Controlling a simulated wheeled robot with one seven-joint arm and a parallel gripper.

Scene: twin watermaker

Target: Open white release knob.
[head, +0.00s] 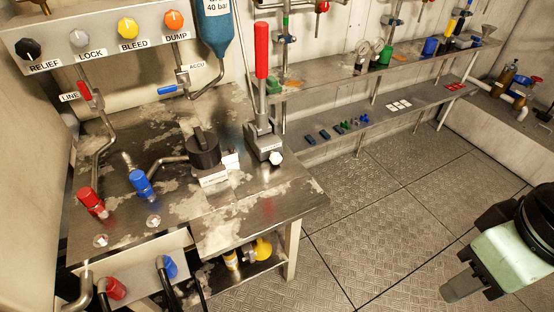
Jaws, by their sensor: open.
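A small white knob (276,158) sits low on the front of the grey hand pump (264,138), which has a long upright lever with a red grip (262,50). It is the white knob on the bench that best fits the release knob; how far it is turned I cannot tell. A pale grey-white knob (79,38) above the LOCK label is on the upper left panel. My gripper (462,287) shows at the lower right, over the floor, far from both knobs. It is open, with nothing seen in it.
The metal bench (240,215) carries a black round-topped valve (204,150), pipes, and red (91,202) and blue (140,183) fittings. A blue ACCU cylinder (213,30) hangs above. Shelves with small parts line the back wall. The plated floor (370,205) right of the bench is clear.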

